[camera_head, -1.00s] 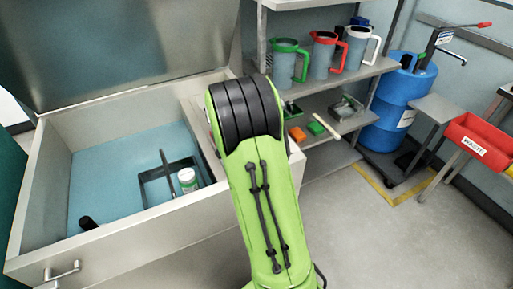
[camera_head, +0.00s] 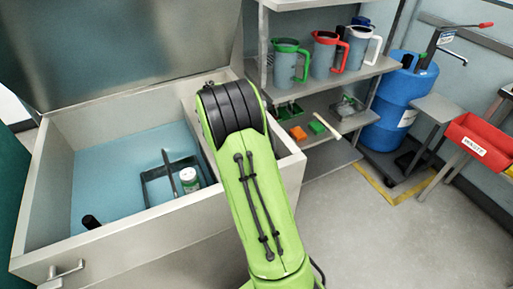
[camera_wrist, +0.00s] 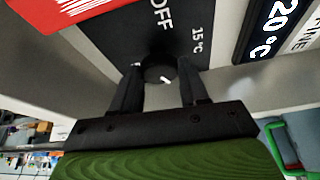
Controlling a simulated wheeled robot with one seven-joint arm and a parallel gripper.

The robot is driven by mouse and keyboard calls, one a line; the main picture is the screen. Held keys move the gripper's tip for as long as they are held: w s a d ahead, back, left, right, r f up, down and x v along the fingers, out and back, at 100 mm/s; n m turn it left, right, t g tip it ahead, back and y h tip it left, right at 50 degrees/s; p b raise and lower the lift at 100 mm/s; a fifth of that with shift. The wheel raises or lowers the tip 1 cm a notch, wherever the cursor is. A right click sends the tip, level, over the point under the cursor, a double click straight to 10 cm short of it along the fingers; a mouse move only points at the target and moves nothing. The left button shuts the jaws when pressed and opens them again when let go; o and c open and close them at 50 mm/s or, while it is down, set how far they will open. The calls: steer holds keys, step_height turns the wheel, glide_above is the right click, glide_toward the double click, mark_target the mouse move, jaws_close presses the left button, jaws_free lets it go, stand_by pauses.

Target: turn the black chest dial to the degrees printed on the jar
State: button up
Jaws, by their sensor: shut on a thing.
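The black dial (camera_wrist: 158,69) shows in the wrist view on a black plate (camera_wrist: 118,38) marked "OFF" and "15°C". A short white mark shows on the dial's lower edge. My gripper (camera_wrist: 160,82) is shut on the dial, one finger on each side; the fingers hide part of the dial's surroundings. The jar (camera_head: 190,184), with a white lid and a green-and-white label, stands upright inside the open chest (camera_head: 110,243) in the head view. Its print is too small to read. In the head view my arm hides my gripper and the dial.
A display (camera_wrist: 273,28) reading "20°C" sits right of the dial plate, and a red label (camera_wrist: 60,12) sits left. A shelf with several jugs (camera_head: 326,55) and a blue drum (camera_head: 403,100) stand behind right.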

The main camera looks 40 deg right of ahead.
stand_by(0.3)
steer(key=o, duration=1)
steer(key=shift+o, duration=0.2)
steer(key=p+v, duration=0.5)
steer(key=v, duration=1)
steer(key=shift+a+r, duration=0.15)
steer(key=shift+r, duration=0.2)
steer(key=shift+w, duration=0.1)
steer(key=s+a+r+n+t+y+p, duration=0.15)
steer(key=s+a+r+n+t, duration=0.35)
steer(key=s+a+r+n, duration=0.55)
steer(key=s+a+f+n+t+y, duration=0.2)
steer(key=s+a+f+n, duration=0.1)
steer(key=s+a+n, duration=0.6)
steer(key=s+n, duration=0.2)
steer(key=shift+s+a+f+n+y, duration=0.25)
steer(key=shift+s+f+n+y, duration=0.1)
steer(key=shift+s+f, duration=0.05)
